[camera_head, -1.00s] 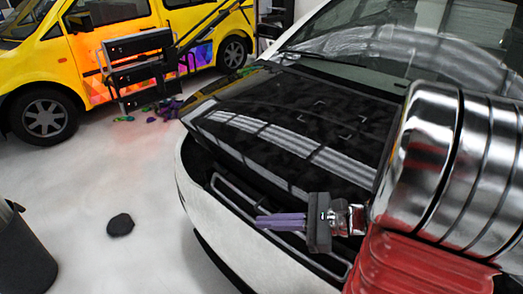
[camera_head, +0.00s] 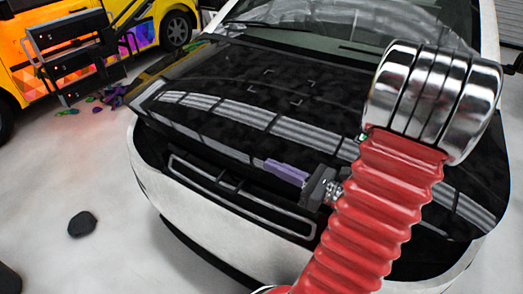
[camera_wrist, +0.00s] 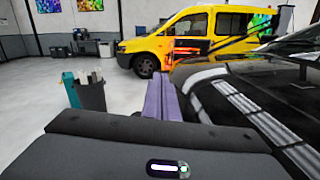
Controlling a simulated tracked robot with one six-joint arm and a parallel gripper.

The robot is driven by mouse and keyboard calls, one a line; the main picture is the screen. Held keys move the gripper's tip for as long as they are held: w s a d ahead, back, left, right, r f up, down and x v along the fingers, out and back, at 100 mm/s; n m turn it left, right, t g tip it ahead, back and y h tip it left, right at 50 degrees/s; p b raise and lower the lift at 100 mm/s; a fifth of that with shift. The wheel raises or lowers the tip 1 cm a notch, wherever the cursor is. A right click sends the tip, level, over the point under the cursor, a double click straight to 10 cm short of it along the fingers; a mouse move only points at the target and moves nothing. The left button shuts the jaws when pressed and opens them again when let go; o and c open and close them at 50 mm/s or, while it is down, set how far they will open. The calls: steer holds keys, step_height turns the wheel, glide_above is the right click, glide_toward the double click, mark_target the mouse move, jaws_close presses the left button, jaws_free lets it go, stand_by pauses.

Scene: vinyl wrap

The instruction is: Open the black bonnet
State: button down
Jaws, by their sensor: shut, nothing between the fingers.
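The black bonnet (camera_head: 270,85) of the white car lies down across the car's front, glossy with striped light reflections. It also shows at the right of the wrist view (camera_wrist: 225,90). My gripper (camera_head: 285,172) has purple fingers, pressed together with nothing between them. In the head view it appears over the bonnet's front edge, above the grille (camera_head: 235,195), pointing left. In the wrist view the fingers (camera_wrist: 162,100) point forward beside the bonnet's edge. I cannot tell whether they touch it. My red and chrome arm hides the bonnet's right part.
A yellow van (camera_head: 170,22) with a colourful wrap stands at the back left. A dark tool cart (camera_head: 70,55) stands near it with coloured scraps on the floor. A black lump (camera_head: 82,224) lies on the open pale floor in front of the car.

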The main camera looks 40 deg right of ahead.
steer(key=w+a+r, duration=0.3)
steer(key=w+r, duration=0.1)
steer(key=w, duration=0.6)
steer(key=shift+r, duration=0.2)
stand_by(0.4)
stand_by(0.5)
stand_by(1.3)
steer(key=shift+f, duration=0.1)
